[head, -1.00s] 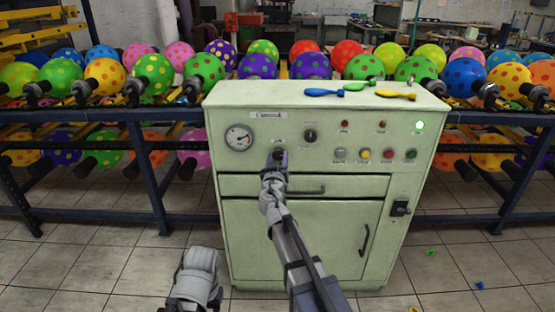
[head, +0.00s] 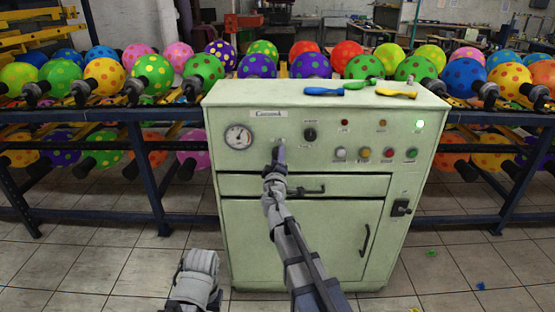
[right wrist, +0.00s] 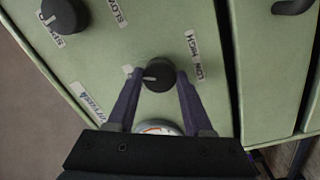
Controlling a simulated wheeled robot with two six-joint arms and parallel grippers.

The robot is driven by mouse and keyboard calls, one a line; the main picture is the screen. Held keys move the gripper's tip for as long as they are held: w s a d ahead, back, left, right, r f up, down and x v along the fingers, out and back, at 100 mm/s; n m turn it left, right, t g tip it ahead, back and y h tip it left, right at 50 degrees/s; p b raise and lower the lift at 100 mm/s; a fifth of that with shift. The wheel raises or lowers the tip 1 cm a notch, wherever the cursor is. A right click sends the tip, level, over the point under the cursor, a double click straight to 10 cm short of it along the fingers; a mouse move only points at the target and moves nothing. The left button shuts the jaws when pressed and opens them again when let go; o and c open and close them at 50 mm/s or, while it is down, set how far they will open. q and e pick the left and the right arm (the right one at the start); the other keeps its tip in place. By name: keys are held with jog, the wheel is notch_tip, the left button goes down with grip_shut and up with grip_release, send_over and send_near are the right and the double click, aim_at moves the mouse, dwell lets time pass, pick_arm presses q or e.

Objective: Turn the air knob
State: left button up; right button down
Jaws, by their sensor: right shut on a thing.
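The air knob (right wrist: 158,75) is a round black knob with a white pointer mark on the pale green panel. In the right wrist view a label reading LOW and HIGH is beside it. My right gripper (right wrist: 158,80) has one finger on each side of the knob and is shut on it. In the head view my right gripper (head: 280,154) is at the cabinet's panel (head: 234,168), between the gauge and another black knob, and hides the air knob. Part of my left arm shows at the bottom; its gripper is out of view.
A pressure gauge (head: 238,137) is left of my right gripper, and the speed knob (head: 310,135) is to its right. Several coloured buttons (head: 364,154) are farther right. A drawer handle (head: 306,191) is just below. Uninflated balloons (head: 324,91) lie on top.

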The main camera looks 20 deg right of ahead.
jog(key=n+y, duration=0.1)
jog(key=n, duration=1.1)
jog(key=shift+n, duration=0.4)
dwell(0.3)
jog(key=shift+c, duration=1.5)
grip_release()
jog(key=shift+s, duration=0.1)
jog(key=v, duration=0.7)
jog(key=shift+s+b, duration=0.3)
jog(key=shift+f, duration=0.15)
